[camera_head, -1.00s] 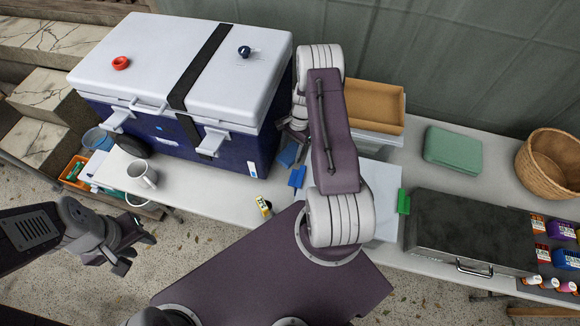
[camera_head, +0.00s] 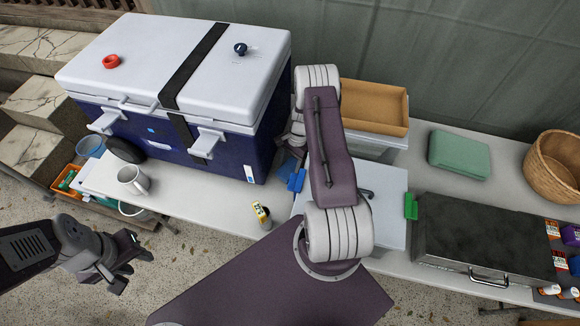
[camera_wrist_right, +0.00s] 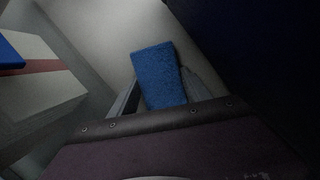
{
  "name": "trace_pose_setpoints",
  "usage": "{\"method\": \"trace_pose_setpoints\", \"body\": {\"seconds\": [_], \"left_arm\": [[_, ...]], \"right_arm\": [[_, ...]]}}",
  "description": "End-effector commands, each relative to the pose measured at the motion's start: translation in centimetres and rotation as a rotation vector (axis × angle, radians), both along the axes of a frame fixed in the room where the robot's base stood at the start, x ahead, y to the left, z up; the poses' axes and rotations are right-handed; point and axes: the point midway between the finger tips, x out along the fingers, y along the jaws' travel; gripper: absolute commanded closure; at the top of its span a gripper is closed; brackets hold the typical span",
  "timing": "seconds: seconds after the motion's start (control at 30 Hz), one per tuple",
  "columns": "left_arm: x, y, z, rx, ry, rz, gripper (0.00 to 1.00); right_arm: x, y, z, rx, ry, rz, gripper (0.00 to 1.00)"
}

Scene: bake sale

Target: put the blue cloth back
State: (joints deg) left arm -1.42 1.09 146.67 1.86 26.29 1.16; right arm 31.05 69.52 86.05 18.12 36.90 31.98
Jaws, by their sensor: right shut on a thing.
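The blue cloth (camera_wrist_right: 158,72) stands between the two fingers of my right gripper (camera_wrist_right: 157,90), which is shut on it, in the right wrist view. In the head view, a bit of the cloth (camera_head: 287,167) shows low beside the cooler's right end, close to the table; my right arm hides most of that gripper. I cannot tell whether the cloth touches the table. My left gripper (camera_head: 126,263) is open and empty, off the table's front edge at lower left.
A blue-and-white cooler (camera_head: 225,150) stands just left of my right gripper. A cardboard-coloured tray (camera_head: 375,108) on a pale bin is behind my arm. A white box with blue clip (camera_head: 296,181) and green clip (camera_head: 411,205) lies under my arm. A mug (camera_head: 133,181) and yellow item (camera_head: 261,214) are near the front edge.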

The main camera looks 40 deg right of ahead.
Motion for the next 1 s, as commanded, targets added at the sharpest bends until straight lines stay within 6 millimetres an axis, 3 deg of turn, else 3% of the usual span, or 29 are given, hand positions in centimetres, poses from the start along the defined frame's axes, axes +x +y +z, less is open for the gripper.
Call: {"method": "trace_pose_setpoints", "body": {"seconds": [0.03, 0.07, 0.33, 0.47, 0.8, 1.0], "left_arm": [[0.0, 0.0, -0.2, 0.000, 0.000, 0.000, 0.64], [0.0, 0.0, -0.1, 0.000, 0.000, 0.000, 0.64], [0.0, 0.0, -0.1, 0.000, 0.000, 0.000, 0.64], [0.0, 0.0, 0.2, 0.000, 0.000, 0.000, 0.64], [0.0, 0.0, 0.2, 0.000, 0.000, 0.000, 0.64], [0.0, 0.0, 0.2, 0.000, 0.000, 0.000, 0.64]], "right_arm": [[0.0, 0.0, -0.2, 0.000, 0.000, 0.000, 0.41], [0.0, 0.0, -0.1, 0.000, 0.000, 0.000, 0.34], [0.0, 0.0, -0.1, 0.000, 0.000, 0.000, 0.34], [0.2, -0.2, 0.9, -0.001, -0.003, -0.001, 0.34], [0.7, -2.4, 8.9, -0.002, -0.003, -0.001, 0.34], [0.8, -3.0, 11.5, -0.001, -0.001, 0.000, 0.34]]}}
